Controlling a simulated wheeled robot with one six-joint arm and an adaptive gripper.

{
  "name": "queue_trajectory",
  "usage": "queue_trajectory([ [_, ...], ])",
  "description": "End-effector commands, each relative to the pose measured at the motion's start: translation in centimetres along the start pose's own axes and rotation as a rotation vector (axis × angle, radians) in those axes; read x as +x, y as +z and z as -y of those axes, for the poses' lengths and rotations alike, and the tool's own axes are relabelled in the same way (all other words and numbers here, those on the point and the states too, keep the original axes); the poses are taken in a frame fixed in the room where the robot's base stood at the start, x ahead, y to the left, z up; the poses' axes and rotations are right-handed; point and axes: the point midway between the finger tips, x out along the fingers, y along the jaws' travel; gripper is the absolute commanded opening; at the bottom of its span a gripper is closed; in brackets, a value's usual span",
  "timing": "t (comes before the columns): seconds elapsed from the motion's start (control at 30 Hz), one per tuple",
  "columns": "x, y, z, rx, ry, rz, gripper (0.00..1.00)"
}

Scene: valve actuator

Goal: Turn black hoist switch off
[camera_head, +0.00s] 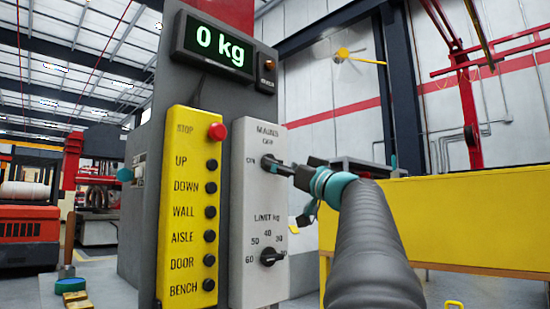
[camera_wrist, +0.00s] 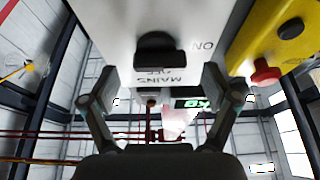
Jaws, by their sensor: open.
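The black hoist switch (camera_head: 269,162) is the upper knob on the pale grey panel (camera_head: 252,195), under the labels MAINS and OFF, with ON to its left. In the wrist view the switch (camera_wrist: 160,50) is a black block lying crosswise, in line with the ON mark; the lettering appears upside down. My gripper (camera_head: 284,169) is in front of the switch in the head view and partly covers its right side. In the wrist view my gripper (camera_wrist: 160,82) has its fingers wide apart, one toward each side of the switch, with nothing between the pads. Contact cannot be told.
A second black knob (camera_head: 270,257), labelled LIMIT KG, sits lower on the panel. A yellow button box (camera_head: 189,215) with a red stop button (camera_head: 217,131) stands to the left. The display (camera_head: 216,48) above reads 0 kg. A yellow barrier (camera_head: 460,225) stands right.

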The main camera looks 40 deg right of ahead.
Motion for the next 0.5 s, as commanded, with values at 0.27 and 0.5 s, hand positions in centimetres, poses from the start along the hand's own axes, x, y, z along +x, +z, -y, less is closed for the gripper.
queue_trajectory([
  [0.27,2.3,0.0,0.0,0.001,0.001,0.000,0.88],
  [0.5,2.5,0.0,0.0,0.001,0.001,0.000,0.88],
])
